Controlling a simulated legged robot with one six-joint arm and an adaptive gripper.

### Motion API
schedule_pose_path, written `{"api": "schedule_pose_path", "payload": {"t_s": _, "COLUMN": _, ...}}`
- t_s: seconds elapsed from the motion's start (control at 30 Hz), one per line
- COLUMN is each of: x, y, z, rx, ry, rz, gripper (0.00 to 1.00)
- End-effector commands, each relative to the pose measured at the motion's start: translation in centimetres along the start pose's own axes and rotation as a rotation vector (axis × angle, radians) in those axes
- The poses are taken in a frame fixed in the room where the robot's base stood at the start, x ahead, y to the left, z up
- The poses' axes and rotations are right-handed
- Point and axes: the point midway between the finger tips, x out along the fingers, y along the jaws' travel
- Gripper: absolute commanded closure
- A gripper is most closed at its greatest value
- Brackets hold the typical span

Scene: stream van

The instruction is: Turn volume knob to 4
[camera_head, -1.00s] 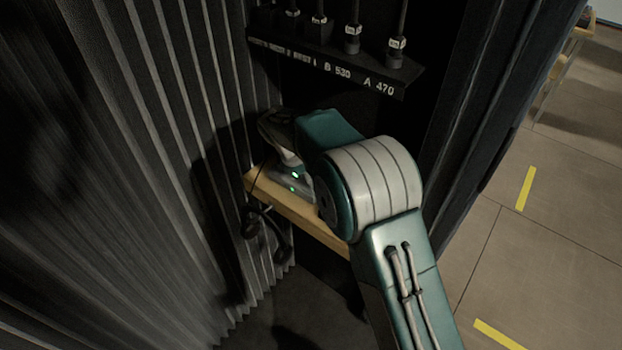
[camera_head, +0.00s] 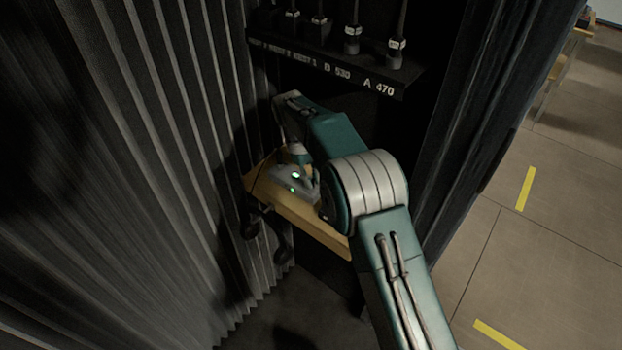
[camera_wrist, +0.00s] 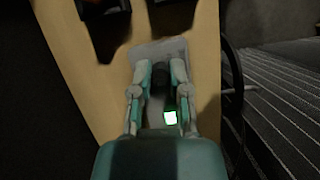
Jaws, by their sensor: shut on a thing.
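A small grey device (camera_head: 283,177) with green lights sits on a wooden shelf (camera_head: 310,217) in the head view. In the wrist view the device (camera_wrist: 160,47) lies between and beyond my fingers, with one bright green display (camera_wrist: 170,118) at its near side. A dark, upright-looking volume knob (camera_wrist: 161,80) stands on it. My gripper (camera_wrist: 159,72) is shut on the knob, one finger on each side. In the head view my gripper (camera_head: 297,157) points down onto the device, and the knob is hidden there. The knob's number marks are not readable.
Dark pleated curtain (camera_head: 190,150) hangs close on the left. Headphones (camera_head: 268,228) hang at the shelf's left edge. Two dark objects (camera_wrist: 100,8) lie on the shelf in the wrist view.

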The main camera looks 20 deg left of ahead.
Motion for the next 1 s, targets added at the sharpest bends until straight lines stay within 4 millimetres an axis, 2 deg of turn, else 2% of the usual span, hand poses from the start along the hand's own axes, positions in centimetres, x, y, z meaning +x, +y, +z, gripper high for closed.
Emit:
{"api": "schedule_pose_path", "payload": {"t_s": 0.2, "x": 0.1, "y": 0.12, "z": -0.02, "rx": 0.159, "ry": 0.001, "rz": -0.067, "gripper": 1.0}}
{"api": "schedule_pose_path", "payload": {"t_s": 0.5, "x": 0.1, "y": 0.1, "z": -0.01, "rx": 0.303, "ry": 0.0, "rz": -0.126, "gripper": 1.0}}
{"api": "schedule_pose_path", "payload": {"t_s": 1.0, "x": 0.1, "y": 0.12, "z": -0.02, "rx": 0.354, "ry": 0.0, "rz": -0.146, "gripper": 1.0}}
